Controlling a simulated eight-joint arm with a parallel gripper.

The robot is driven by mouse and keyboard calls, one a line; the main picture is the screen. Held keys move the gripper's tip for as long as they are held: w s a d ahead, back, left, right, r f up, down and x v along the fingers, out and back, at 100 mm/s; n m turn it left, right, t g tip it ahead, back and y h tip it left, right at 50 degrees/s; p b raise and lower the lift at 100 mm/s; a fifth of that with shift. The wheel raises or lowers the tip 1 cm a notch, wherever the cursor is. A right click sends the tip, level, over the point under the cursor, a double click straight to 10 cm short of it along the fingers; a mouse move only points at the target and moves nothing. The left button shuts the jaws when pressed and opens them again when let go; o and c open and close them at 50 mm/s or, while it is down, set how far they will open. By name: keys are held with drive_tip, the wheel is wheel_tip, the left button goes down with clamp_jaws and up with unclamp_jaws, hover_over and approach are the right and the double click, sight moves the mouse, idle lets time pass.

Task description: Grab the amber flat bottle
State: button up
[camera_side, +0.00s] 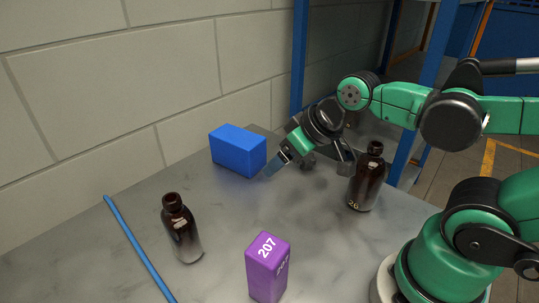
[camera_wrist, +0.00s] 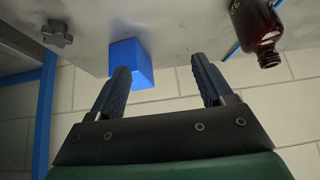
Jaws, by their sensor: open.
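Two dark amber bottles stand upright on the grey table. One bottle (camera_side: 182,230) is at the left in the side view. The other bottle (camera_side: 366,182), with a pale number low on its body, is at the right, near my arm. I cannot tell for sure which is the flat one. My gripper (camera_side: 307,172) is open and empty above the table, left of the right bottle and apart from both. In the wrist view my gripper (camera_wrist: 160,66) shows two spread fingers. An amber bottle (camera_wrist: 257,25) is at the upper right there, partly cut off, outside the fingers.
A blue box (camera_side: 238,151) sits near the wall, and shows beyond my fingers in the wrist view (camera_wrist: 130,62). A purple box (camera_side: 267,267) marked 207 stands at the front. A blue rod (camera_side: 138,246) lies at the left. A dark knob (camera_wrist: 57,34) is on the table.

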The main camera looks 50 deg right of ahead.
sight(173, 205)
drive_tip(key=w+a+n+y, duration=0.2)
drive_tip(key=a+n+y, duration=0.1)
drive_tip(key=w+a+f+n+y, duration=0.1)
drive_tip(key=w+a+n+y, duration=0.1)
drive_tip(key=a+n+y, duration=0.1)
drive_tip(key=w+a+f+n+y, duration=0.1)
drive_tip(key=w+a+n+y, duration=0.1)
drive_tip(key=a+n+y, duration=0.1)
drive_tip(key=shift+w+a+f+n+g+y, duration=0.15)
drive_tip(key=shift+a+n+y, duration=0.1)
drive_tip(key=shift+a, duration=0.2)
drive_tip(key=shift+s+a+f+n+g+y, duration=0.15)
drive_tip(key=shift+a+n, duration=0.1)
drive_tip(key=shift+a, duration=0.15)
drive_tip(key=shift+n+y, duration=0.8)
drive_tip(key=shift+n, duration=0.1)
drive_tip(key=shift+r+x, duration=0.15)
drive_tip(key=shift+x, duration=1.5)
drive_tip(key=shift+r+x, duration=0.15)
drive_tip(key=shift+x, duration=1.55)
drive_tip(key=shift+a, duration=0.15)
drive_tip(key=shift+c, duration=0.2)
clamp_jaws()
